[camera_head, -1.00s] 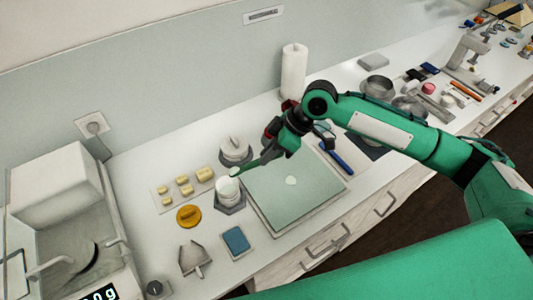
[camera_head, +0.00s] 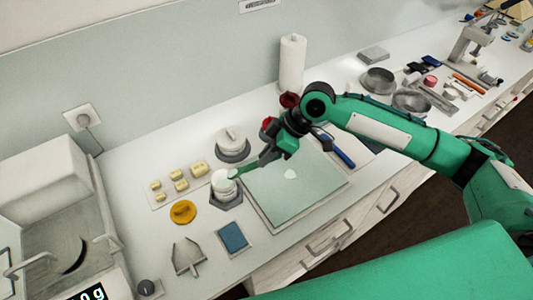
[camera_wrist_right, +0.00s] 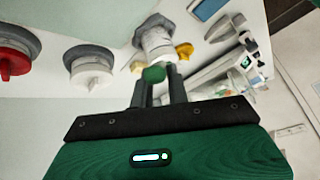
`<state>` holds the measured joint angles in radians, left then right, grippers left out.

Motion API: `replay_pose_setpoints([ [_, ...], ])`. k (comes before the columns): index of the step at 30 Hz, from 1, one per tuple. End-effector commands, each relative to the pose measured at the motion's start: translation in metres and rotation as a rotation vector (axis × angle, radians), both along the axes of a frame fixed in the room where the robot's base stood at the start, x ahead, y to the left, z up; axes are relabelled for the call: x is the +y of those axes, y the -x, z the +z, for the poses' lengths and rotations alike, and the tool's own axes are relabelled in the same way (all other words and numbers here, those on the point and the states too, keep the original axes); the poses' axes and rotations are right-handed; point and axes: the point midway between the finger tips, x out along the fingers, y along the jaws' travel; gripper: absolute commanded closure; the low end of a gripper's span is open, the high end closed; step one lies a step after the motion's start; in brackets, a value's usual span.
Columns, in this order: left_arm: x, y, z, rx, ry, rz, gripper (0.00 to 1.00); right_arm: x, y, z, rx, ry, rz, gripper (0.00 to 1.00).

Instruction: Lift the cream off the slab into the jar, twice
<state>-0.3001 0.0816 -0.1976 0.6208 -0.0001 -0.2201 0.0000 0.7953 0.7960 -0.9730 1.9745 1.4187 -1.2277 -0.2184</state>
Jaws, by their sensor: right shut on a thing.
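The pale green slab (camera_head: 300,193) lies on the counter with a small white dab of cream (camera_head: 290,174) on it. The open white jar (camera_head: 223,188) stands left of the slab in a grey holder; it also shows in the right wrist view (camera_wrist_right: 157,42). My right gripper (camera_head: 266,160) is shut on a green spatula (camera_head: 243,170), above the slab's back-left part. The spatula's tip is at the jar's mouth; I cannot tell whether it touches. In the right wrist view, the spatula (camera_wrist_right: 153,74) shows between the fingers. My left gripper is not in view.
A white lidded pot (camera_head: 232,143) stands behind the jar. Yellow blocks (camera_head: 181,185), a yellow lid (camera_head: 183,212), a blue pad (camera_head: 233,237) and a grey scoop (camera_head: 187,257) lie left and in front. A paper roll (camera_head: 291,63) stands at the back.

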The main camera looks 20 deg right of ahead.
Motion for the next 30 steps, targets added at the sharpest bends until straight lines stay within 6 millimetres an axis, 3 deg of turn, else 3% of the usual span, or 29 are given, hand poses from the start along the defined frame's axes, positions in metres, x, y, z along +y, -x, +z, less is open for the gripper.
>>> replay_pose_setpoints([
  [30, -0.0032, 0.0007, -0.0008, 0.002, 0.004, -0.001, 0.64, 0.0001, -0.0001, -0.0064, 0.0, 0.0, 0.0, 1.0],
])
